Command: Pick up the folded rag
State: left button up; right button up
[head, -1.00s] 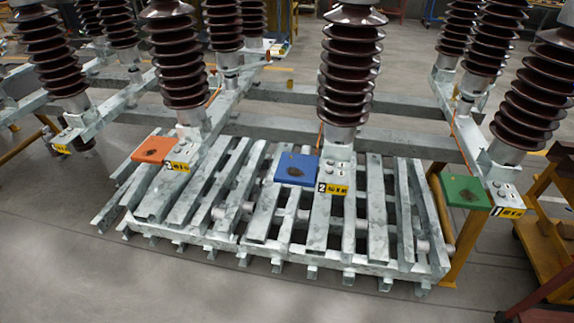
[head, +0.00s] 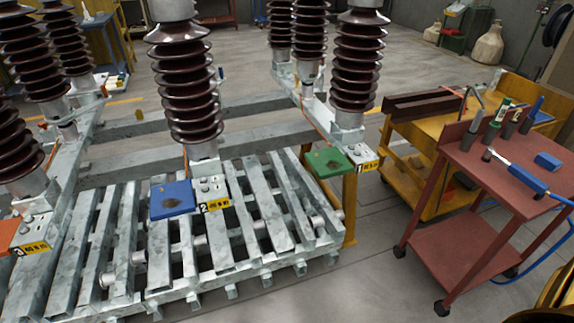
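A small blue block-like item (head: 548,161) lies on the top of the red cart (head: 470,172) at the right. It may be the folded rag, but it is too small to tell for sure. Neither of my grippers shows in the head view.
A blue-handled tool (head: 520,180) with a blue hose and several upright bottles or cans share the cart top. A yellow workbench (head: 425,150) stands behind. Blue (head: 172,199) and green (head: 328,162) stained plates sit at the insulator bases above a slatted metal pallet (head: 140,290). Floor between pallet and cart is clear.

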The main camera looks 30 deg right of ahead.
aim_at(551, 164)
jog(key=z, duration=2.55)
